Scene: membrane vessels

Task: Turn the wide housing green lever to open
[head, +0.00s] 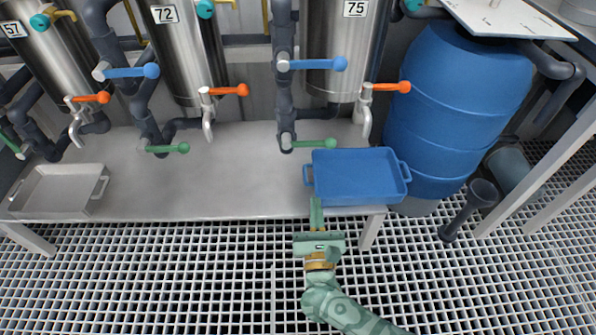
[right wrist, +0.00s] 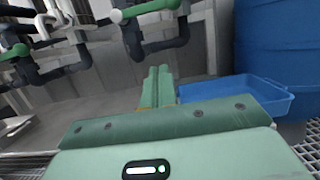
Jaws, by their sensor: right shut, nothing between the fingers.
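Steel housings marked 57 (head: 52,60), 72 (head: 185,55) and 75 (head: 340,50) stand in a row at the back; I cannot tell for sure which is the wide one. Below the 75 housing a green lever (head: 315,143) points right from its valve on the dark pipe. A second green lever (head: 170,149) sits lower left of the 72 housing, and a third (head: 10,143) is at the left edge. My right gripper (head: 317,207) is shut and empty, at the bench's front edge. In the right wrist view its fingers (right wrist: 158,86) are together, below a green lever (right wrist: 150,8). My left gripper is not seen.
A blue tray (head: 312,190) lies on the bench (head: 235,190) just right of my gripper. A steel tray (head: 20,205) is at far left. Orange levers (head: 230,90) and blue levers (head: 315,64) stick out above. A blue barrel (head: 450,100) stands right. The middle bench is clear.

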